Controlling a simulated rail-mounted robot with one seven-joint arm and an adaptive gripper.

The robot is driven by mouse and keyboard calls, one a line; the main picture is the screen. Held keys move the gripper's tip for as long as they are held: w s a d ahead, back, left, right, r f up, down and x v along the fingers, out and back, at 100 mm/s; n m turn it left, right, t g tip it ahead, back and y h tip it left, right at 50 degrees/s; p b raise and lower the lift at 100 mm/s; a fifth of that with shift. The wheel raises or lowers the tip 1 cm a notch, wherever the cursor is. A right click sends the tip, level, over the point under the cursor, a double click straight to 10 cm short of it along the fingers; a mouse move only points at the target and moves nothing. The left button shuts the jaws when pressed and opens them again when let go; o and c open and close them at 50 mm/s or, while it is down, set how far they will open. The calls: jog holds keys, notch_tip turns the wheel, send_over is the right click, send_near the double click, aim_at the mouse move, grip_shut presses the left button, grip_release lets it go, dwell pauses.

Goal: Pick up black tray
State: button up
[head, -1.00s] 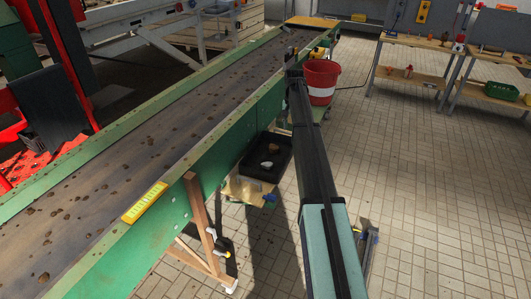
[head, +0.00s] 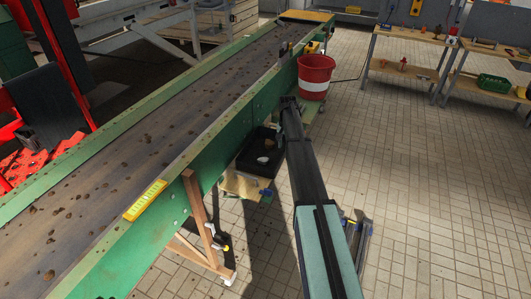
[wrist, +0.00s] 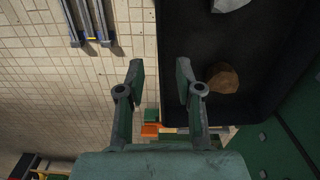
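The black tray (head: 249,163) is beside the green conveyor's side, at the middle of the head view. It holds a pale stone-like lump (wrist: 228,4) and a brown lump (wrist: 222,78). The tray (wrist: 195,42) fills the upper right of the wrist view. My gripper (wrist: 160,75) is open and empty, its two fingers apart. In the wrist view the tray's left edge runs between the fingers; I cannot tell the height gap. In the head view my arm's far end is just right of the tray, and the fingers are not clearly visible.
The green conveyor (head: 115,235) runs along the left. A red and white bucket (head: 315,78) stands beyond the tray. A low wooden board (head: 240,185) shows beneath the tray. Workbenches (head: 412,72) stand at the back right. Tiled floor at the right is mostly clear.

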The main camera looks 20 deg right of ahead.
aim_at(284, 152)
notch_tip(284, 152, down, 5)
jog(key=shift+a+r+p, duration=0.1)
jog(key=shift+p, duration=0.8)
grip_shut()
